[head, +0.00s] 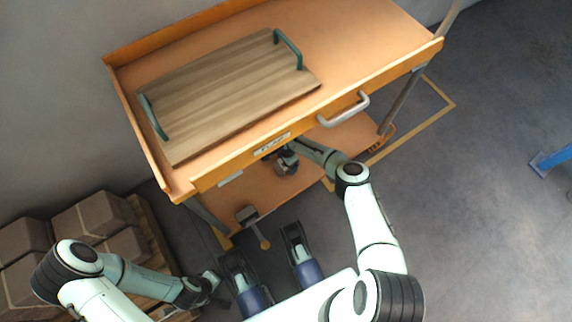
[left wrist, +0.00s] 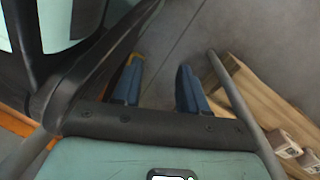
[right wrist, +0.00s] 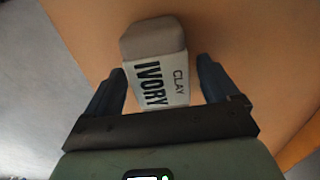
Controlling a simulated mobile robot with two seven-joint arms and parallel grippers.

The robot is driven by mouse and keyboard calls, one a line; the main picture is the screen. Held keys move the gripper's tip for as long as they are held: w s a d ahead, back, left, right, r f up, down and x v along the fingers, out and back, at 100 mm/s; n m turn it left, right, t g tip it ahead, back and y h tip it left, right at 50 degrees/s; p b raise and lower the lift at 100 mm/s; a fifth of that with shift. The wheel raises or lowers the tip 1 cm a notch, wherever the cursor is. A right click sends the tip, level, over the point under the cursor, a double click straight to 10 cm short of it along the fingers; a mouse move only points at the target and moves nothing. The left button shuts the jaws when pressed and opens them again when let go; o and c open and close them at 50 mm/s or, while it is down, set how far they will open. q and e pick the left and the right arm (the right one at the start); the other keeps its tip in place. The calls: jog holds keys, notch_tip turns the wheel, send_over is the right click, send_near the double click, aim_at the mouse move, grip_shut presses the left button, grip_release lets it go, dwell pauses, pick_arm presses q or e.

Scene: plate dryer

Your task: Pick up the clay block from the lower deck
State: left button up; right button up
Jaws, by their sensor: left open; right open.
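The clay block (right wrist: 152,45) is grey with a white label reading "IVORY CLAY" in the right wrist view. It lies on the orange lower deck (right wrist: 245,40) of the cart. My right gripper (right wrist: 161,68) is open, with one blue finger on each side of the block's near part in the picture. Gaps show on both sides, and I cannot tell how deep the block sits between them. In the head view my right gripper (head: 284,162) reaches under the top deck, and I cannot make out the block there. My left gripper (left wrist: 158,75) is open and empty, away from the cart.
The cart's top deck (head: 350,45) overhangs the lower deck and carries a wooden board (head: 225,90) with green handles. A grey handle (head: 343,110) juts from the cart's front.

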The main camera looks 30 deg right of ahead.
jog(key=shift+f, duration=0.25)
jog(key=shift+r, duration=0.1)
jog(key=c, duration=1.6)
